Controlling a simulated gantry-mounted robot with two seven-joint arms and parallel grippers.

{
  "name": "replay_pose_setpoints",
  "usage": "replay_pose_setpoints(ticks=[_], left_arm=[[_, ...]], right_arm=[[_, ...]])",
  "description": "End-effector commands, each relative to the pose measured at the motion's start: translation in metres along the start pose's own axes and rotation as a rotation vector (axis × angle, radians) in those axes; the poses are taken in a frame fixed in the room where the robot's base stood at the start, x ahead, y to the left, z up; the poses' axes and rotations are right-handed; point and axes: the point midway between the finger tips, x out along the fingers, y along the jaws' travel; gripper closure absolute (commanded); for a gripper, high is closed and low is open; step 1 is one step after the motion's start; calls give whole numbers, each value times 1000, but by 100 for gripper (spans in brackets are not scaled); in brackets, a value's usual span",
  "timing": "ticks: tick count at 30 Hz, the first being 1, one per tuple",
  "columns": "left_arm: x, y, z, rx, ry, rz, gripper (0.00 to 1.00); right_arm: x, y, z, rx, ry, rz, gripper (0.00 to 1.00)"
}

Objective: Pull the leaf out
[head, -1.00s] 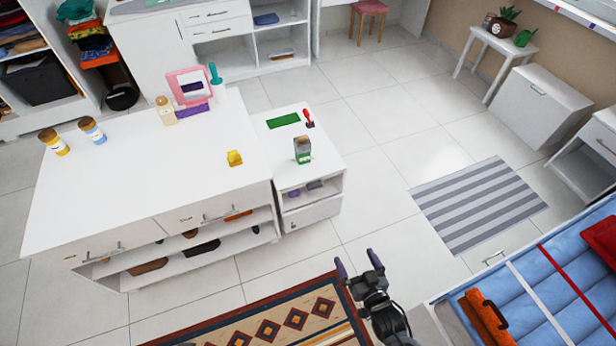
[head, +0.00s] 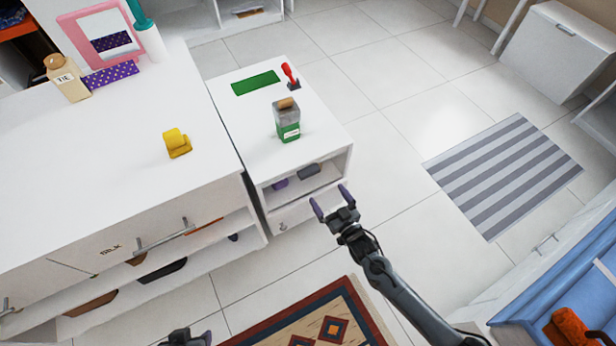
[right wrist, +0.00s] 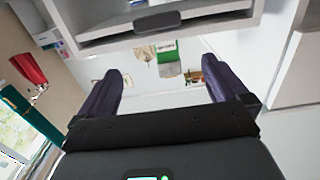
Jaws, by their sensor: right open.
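No part is plainly marked as the leaf; I cannot tell which one it is. A low white cabinet (head: 325,131) stands beside the larger white unit, with an open niche and a lower front with a small handle (head: 282,225). A dark grey piece (head: 309,171) shows at the niche, and a similar rounded grey piece (right wrist: 157,21) shows on a white edge in the right wrist view. My right gripper (head: 330,201) is open and empty before the cabinet's front right corner; its spread fingers (right wrist: 162,77) also show in the wrist view. Part of my left gripper (head: 186,338) shows at the bottom edge.
A green-labelled jar (head: 287,121), a green mat (head: 256,82) and a red-handled item (head: 289,76) are on the cabinet top. A yellow object (head: 176,143) sits on the larger unit. Open tiled floor lies right of the cabinet, with a striped rug (head: 503,175).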

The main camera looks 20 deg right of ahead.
Motion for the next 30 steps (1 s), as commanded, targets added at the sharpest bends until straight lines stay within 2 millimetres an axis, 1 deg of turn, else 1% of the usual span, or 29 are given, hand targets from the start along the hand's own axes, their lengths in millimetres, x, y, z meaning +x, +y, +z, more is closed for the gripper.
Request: replay_pose_setpoints(ticks=[1,4,8,14,17,24,30], left_arm=[[21,1,7,0,0,0,57],[34,2,12,0,-3,1,57],[44,2,18,0,-9,1,57],[51,2,18,0,-2,1,57],[57,2,18,0,3,0,57],[77,3,25,0,2,0,57],[90,3,30,0,0,0,57]], right_arm=[[5,1,17,-2,9,-1,0],[13,2,22,-6,24,-1,0],[19,3,25,-8,36,-1,0],[33,4,25,-8,42,-1,0],[46,4,25,-8,43,-1,0],[86,3,25,-8,41,-2,0],[112,3,22,-8,41,-2,0]])
